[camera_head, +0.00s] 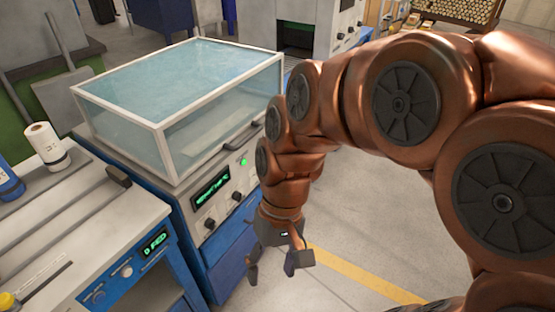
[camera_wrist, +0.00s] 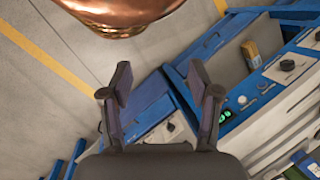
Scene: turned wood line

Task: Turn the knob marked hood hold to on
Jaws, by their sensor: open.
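A blue and grey machine with a clear hood (camera_head: 222,95) stands at the centre left in the head view. Its front panel has a lit green display (camera_head: 210,187), a green lamp (camera_head: 243,162) and dark knobs, one lower left (camera_head: 209,223) and one to its right (camera_head: 236,196). I cannot read which knob is marked hood hold. My gripper (camera_head: 271,272) is open and empty, pointing down in front of the machine, to the right of the panel and apart from it. In the wrist view the spread fingers (camera_wrist: 160,78) show, with a dark knob (camera_wrist: 171,127) seen between them.
A second blue cabinet (camera_head: 127,230) with its own display and knobs stands at lower left. A paper roll (camera_head: 46,144) stands on its top. The floor right of the machine is clear, with a yellow line (camera_head: 360,274). Another machine (camera_head: 300,35) stands behind.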

